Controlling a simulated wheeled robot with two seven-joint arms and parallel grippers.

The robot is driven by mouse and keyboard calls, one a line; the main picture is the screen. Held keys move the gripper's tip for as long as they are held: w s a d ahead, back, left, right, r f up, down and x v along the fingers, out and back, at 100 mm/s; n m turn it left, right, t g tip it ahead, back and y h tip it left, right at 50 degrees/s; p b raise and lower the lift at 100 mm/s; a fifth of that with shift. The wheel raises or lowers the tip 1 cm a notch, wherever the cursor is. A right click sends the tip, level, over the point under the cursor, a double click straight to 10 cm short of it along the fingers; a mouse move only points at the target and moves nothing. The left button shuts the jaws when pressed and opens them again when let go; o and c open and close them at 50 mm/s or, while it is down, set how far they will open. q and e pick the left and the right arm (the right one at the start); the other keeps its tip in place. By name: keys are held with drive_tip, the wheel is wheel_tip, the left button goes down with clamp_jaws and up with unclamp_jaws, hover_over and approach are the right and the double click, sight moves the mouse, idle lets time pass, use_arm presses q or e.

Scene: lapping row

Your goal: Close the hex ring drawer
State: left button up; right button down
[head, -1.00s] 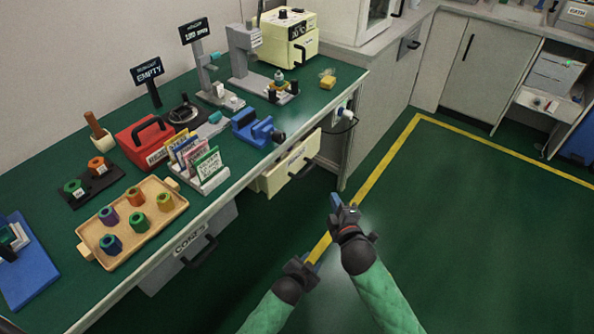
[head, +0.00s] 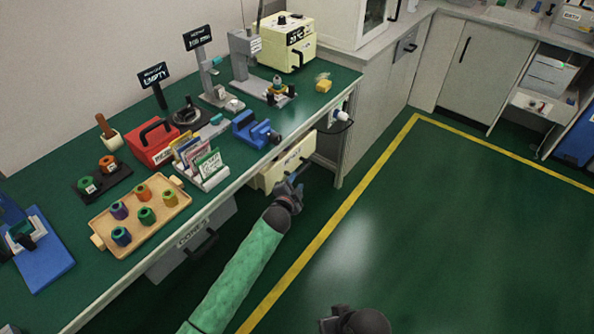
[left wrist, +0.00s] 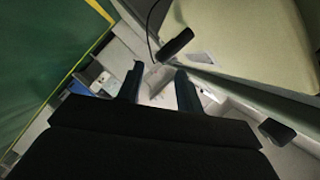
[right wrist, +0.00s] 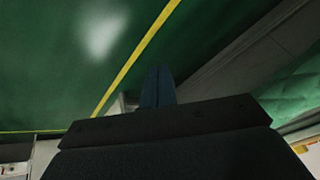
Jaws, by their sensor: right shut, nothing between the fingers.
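The cream drawer (head: 276,174) with a white label and a dark handle stands out below the bench's front edge in the head view; its label is too small to read. My left gripper (head: 291,184) is at the drawer's front, partly covering it; I cannot tell if it touches. In the left wrist view its two fingers (left wrist: 160,88) are apart with nothing between them, and a cream face (left wrist: 250,40) with a black handle (left wrist: 175,45) is close by on the right. My right gripper is low in the head view, mostly cut off; its fingers (right wrist: 158,85) are together and empty.
The green bench top (head: 70,215) holds a wooden tray (head: 98,241) of coloured rings, a red case (head: 150,152) and a blue vise (head: 255,130). A grey drawer unit (head: 180,262) is under the bench, left of the cream drawer. The floor (head: 450,230) on the right is clear.

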sight(300, 174)
use_arm(q)
drive_tip(key=shift+w+d, duration=0.1)
drive_tip(key=shift+w, duration=0.4)
drive_tip(key=shift+p+x, duration=0.3)
drive_tip(key=shift+x, duration=3.15)
clamp_jaws()
